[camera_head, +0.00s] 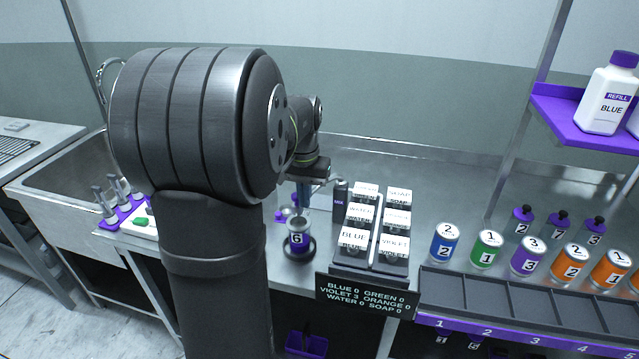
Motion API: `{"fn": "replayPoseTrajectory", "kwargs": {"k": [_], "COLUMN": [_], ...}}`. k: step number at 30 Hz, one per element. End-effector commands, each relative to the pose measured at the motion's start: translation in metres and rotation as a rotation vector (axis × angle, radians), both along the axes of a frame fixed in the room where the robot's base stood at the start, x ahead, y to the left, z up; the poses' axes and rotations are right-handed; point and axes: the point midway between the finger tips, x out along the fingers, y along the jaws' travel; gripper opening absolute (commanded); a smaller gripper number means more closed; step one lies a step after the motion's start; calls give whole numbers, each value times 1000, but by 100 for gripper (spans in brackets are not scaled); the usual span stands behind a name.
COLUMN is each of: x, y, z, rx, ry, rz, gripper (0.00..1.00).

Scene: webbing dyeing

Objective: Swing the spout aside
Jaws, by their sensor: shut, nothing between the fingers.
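My arm's dark links fill the left middle of the view and hide much behind them. My gripper (303,190) points down at the far end of the arm, above a numbered cup, and its fingers are shut and empty. A small grey spout-like bar (327,181) shows just right of the fingers, near a black post (340,196). I cannot tell whether the fingers touch it. The cup (299,237), with a purple band, stands upright on a dark round base below my gripper. A curved metal tap (108,68) rises behind the sink at the left.
A dispenser block with labelled buttons (354,239) stands right of the cup, with a text display (366,295) in front. Several numbered cans (487,248) stand behind a dark slotted rack (520,303). A purple shelf (570,118) holds a refill bottle (606,95).

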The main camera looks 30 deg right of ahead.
Motion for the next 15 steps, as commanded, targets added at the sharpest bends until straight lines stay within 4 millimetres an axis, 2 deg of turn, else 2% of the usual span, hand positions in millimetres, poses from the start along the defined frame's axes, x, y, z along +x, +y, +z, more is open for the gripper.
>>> {"fn": "replayPoseTrajectory", "kwargs": {"k": [7,15], "x": [13,15], "y": [6,7], "z": [0,0], "rx": [0,0], "ry": [0,0], "rz": [1,0], "gripper": [0,0]}}
